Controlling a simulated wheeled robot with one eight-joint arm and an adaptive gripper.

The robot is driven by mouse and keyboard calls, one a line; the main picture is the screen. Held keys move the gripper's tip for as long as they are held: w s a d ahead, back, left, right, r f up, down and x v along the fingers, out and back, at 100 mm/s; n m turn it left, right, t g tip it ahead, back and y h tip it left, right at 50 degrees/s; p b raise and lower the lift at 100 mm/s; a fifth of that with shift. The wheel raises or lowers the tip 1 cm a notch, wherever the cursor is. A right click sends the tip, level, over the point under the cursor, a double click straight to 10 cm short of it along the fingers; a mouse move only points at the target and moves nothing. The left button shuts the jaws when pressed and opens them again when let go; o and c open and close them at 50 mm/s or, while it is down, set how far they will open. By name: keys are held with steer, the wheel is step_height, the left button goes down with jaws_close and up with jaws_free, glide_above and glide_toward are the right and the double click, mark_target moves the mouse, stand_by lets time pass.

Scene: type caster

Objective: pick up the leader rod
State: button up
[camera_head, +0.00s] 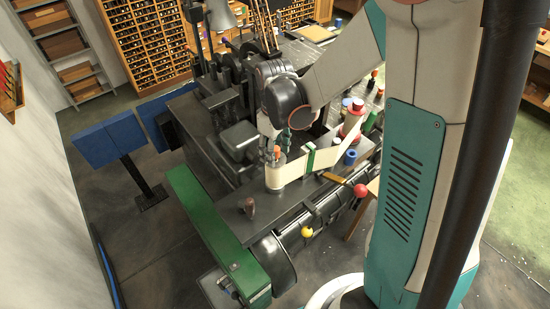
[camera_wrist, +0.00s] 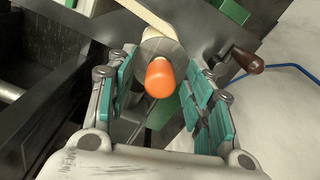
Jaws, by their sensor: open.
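An orange rounded knob (camera_wrist: 159,78) shows in the wrist view, end-on, in front of a grey disc (camera_wrist: 150,52). I cannot tell for sure whether the knob is the end of the leader rod. My gripper (camera_wrist: 158,58) is open, its teal-padded fingers on either side of the knob, with gaps showing. In the head view my gripper (camera_head: 280,142) is just above the drum, partly hidden by its own wrist.
A red spool (camera_head: 351,125) stands right of the drum. A brown crank handle (camera_wrist: 248,62) is right of my fingers. Yellow (camera_head: 307,232) and red (camera_head: 360,190) ball knobs stick out at the machine's front. A green beam (camera_head: 212,220) lies left. Upright rods (camera_head: 263,25) stand behind.

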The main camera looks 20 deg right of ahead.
jaws_close()
steer(key=shift+r, duration=0.1)
step_height(320, 180, up, 20)
steer(key=shift+p, duration=0.4)
stand_by(0.5)
steer(key=shift+s, duration=0.15)
